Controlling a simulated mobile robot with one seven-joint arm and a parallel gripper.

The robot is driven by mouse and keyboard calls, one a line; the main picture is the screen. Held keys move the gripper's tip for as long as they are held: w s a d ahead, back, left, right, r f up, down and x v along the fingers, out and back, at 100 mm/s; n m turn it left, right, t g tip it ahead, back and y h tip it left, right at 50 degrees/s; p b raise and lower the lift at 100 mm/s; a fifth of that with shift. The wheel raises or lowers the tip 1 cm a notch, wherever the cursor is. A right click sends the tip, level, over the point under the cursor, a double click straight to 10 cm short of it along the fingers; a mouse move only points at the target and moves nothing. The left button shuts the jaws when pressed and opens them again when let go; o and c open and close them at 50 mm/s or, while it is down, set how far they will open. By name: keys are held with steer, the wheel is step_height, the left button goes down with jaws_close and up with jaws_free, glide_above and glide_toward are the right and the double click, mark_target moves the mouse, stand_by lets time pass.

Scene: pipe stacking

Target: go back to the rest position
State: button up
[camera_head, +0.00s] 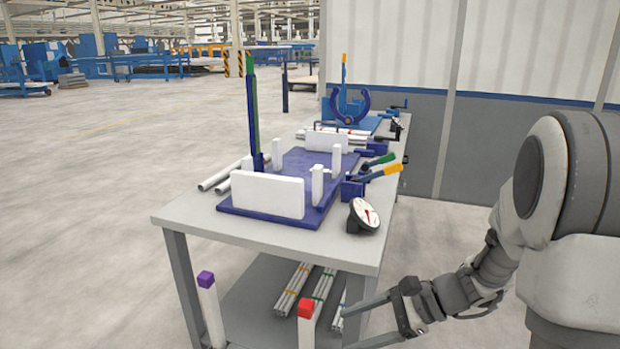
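My gripper (352,328) is at the lower middle, beside the near right leg of the workbench and below the tabletop. Its two long grey fingers point left and are apart, with nothing visible held between them. The arm reaches down from the right side of the picture. The workbench (190,221) has a grey top. On it lies a dark blue fixture plate (265,217) with white upright blocks, including a wide white panel (268,195) at the front.
White posts with a purple cap (206,279) and a red cap (306,308) stand at the bench's front. Bundled pipes (293,290) lie on the lower shelf. Floor at left is clear.

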steer(key=s+d+r+n+t+h, duration=0.45)
steer(key=s+r+n+h, duration=0.7)
steer(key=s+n, duration=0.45)
step_height(320, 180, up, 23)
steer(key=p, duration=2.2)
steer(key=shift+w+d+g, duration=0.3)
steer(key=shift+w+g, duration=0.05)
steer(key=shift+w, duration=0.05)
steer(key=shift+f, duration=0.1)
